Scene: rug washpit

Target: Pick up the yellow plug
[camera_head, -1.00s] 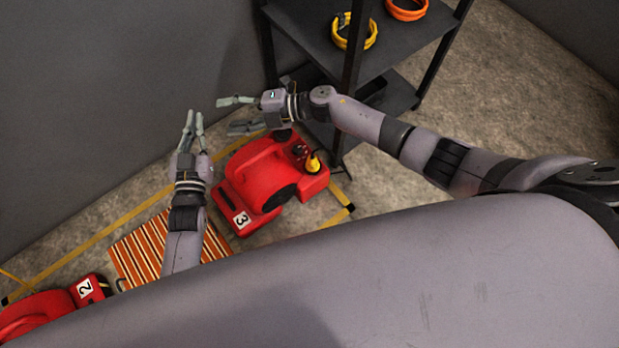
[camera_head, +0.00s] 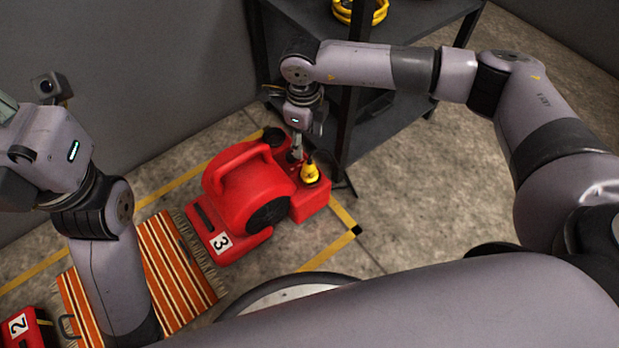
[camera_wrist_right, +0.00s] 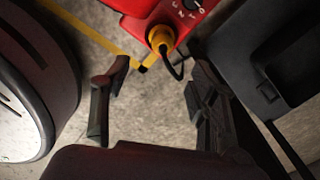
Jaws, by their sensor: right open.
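The yellow plug (camera_head: 310,171) sits on the end panel of the red blower marked 3 (camera_head: 222,190), with a dark cord on it. In the right wrist view the plug (camera_wrist_right: 160,37) is at the top, beyond the fingertips and between their lines. My right gripper (camera_head: 297,155) points down at the blower's end, just behind the plug in the head view. In the wrist view its fingers (camera_wrist_right: 155,98) are spread with nothing between them. My left gripper (camera_head: 8,106) is cut off by the left edge of the head view, away from the plug.
A dark shelf rack (camera_head: 410,65) with a yellow coiled cable (camera_head: 360,11) stands right behind the blower. A striped orange rug (camera_head: 150,280) lies left of it. Another red blower marked 2 (camera_head: 20,328) is at lower left. Floor right of the blower is clear.

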